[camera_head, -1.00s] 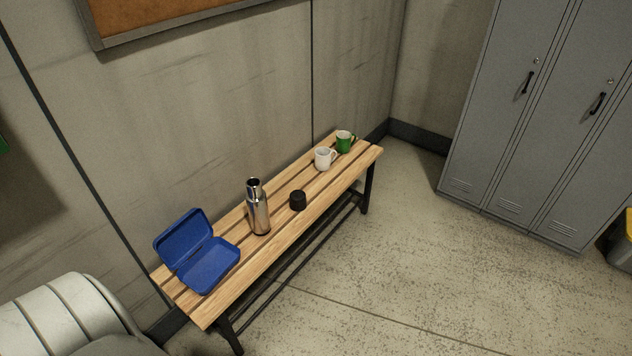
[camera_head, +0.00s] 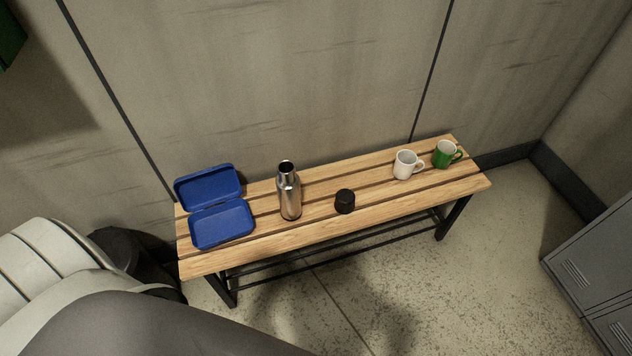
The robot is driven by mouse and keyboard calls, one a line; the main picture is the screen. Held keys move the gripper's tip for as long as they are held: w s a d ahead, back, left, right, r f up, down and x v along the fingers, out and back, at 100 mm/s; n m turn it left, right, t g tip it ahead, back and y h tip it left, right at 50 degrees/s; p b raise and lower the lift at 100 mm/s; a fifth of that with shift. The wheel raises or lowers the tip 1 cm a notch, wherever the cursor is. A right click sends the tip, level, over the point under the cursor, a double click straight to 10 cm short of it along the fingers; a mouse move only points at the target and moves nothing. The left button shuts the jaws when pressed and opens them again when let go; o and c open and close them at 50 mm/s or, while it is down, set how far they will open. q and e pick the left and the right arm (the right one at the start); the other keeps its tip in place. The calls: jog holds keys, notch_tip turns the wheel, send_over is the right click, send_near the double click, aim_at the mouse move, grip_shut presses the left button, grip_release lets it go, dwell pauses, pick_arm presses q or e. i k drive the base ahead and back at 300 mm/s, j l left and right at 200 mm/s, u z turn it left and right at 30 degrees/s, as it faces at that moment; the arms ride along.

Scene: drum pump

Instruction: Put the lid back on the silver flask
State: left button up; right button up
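The silver flask (camera_head: 289,194) stands upright on the wooden bench (camera_head: 375,211), left of the middle. Its top is uncovered and shows a dark opening. The black lid (camera_head: 344,201) sits on the bench a little to the right of the flask, apart from it. Part of my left arm fills the lower left of the view, but its gripper is out of sight. My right gripper is not in view.
An open blue lunch box (camera_head: 222,222) lies on the bench left of the flask. A white mug (camera_head: 405,165) and a green mug (camera_head: 445,154) stand towards the right end. The wall is close behind. Grey lockers (camera_head: 592,265) stand at the right. Floor in front is clear.

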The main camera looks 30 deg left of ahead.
aim_at(287, 180)
jog(key=i+l+u, duration=0.35)
jog(key=l+u, duration=0.15)
jog(key=i+l+u, duration=0.2)
jog(key=l, duration=0.2)
jog(key=l+u, duration=0.25)
jog(key=i+l, duration=0.05)
